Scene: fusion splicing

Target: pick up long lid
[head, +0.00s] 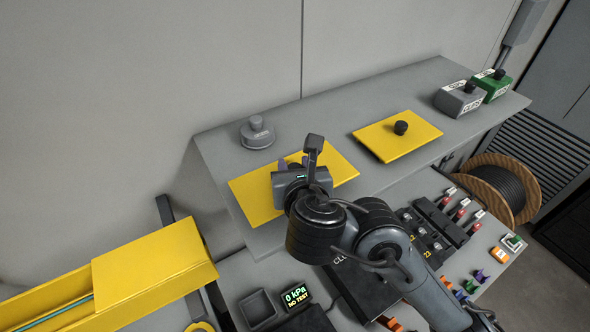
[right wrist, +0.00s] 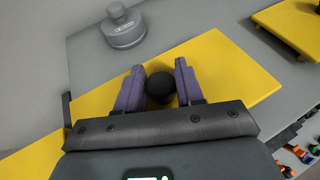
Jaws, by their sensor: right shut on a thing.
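The long lid (head: 252,198) is a flat yellow plate on the grey shelf, under my right gripper. In the right wrist view the long lid (right wrist: 225,65) has a round black knob (right wrist: 161,88) standing up from it. My right gripper (right wrist: 160,70) is shut on this knob, one purple-grey finger on each side. In the head view the right gripper (head: 291,164) and wrist cover the knob and the middle of the lid. I cannot tell whether the lid is clear of the shelf. My left gripper is not in view.
A shorter yellow lid (head: 410,145) with a black knob lies right on the shelf (head: 330,112). A grey weight (head: 257,133) stands behind the long lid. Grey (head: 460,98) and green (head: 492,84) boxes stand far right. A yellow trough (head: 150,270) lies lower left.

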